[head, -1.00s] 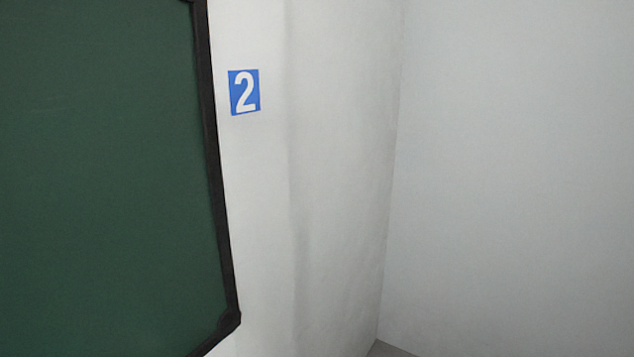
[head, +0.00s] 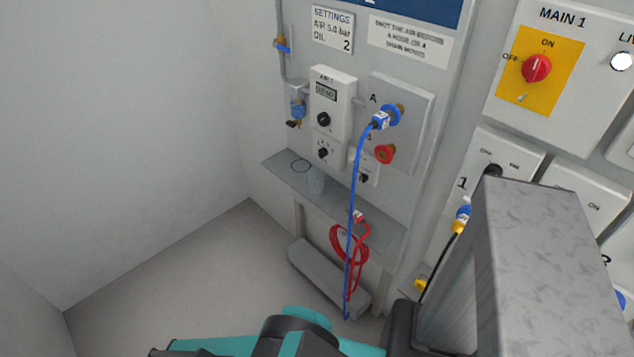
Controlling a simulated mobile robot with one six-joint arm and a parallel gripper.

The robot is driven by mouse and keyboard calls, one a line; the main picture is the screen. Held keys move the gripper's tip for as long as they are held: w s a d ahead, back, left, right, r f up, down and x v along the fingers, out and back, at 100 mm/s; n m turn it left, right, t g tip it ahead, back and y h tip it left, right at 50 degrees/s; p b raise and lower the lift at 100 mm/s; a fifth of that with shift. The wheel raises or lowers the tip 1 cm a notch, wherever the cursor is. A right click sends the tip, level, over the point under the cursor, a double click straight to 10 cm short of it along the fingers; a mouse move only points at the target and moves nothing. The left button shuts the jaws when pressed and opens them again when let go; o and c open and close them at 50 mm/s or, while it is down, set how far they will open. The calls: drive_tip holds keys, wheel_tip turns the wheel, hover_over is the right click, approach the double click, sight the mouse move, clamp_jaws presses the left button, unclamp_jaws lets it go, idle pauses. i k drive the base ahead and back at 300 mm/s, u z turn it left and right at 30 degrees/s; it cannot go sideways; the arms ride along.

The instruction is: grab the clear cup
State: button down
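A faint, see-through shape that looks like the clear cup (head: 315,181) stands on the grey shelf (head: 285,170) below the air panel, in the middle of the head view. It is small and hard to make out against the grey. A thin dark ring (head: 300,166) shows just left of it; I cannot tell what it belongs to. Teal and black links of my arm show along the bottom edge. My gripper is not in view.
A blue hose (head: 357,190) runs from port A down past the shelf front, right of the cup. A coiled red hose (head: 348,246) hangs under the shelf. A red-knobbed switch panel (head: 537,68) is at right. Bare floor (head: 190,275) lies at left.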

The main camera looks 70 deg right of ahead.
sight(315, 178)
drive_tip(key=u, duration=0.3)
drive_tip(key=k, duration=0.15)
drive_tip(key=z, duration=2.7)
drive_tip(key=k, duration=0.6)
drive_tip(key=u, duration=0.1)
drive_tip(key=i, duration=0.6)
drive_tip(key=z, duration=0.1)
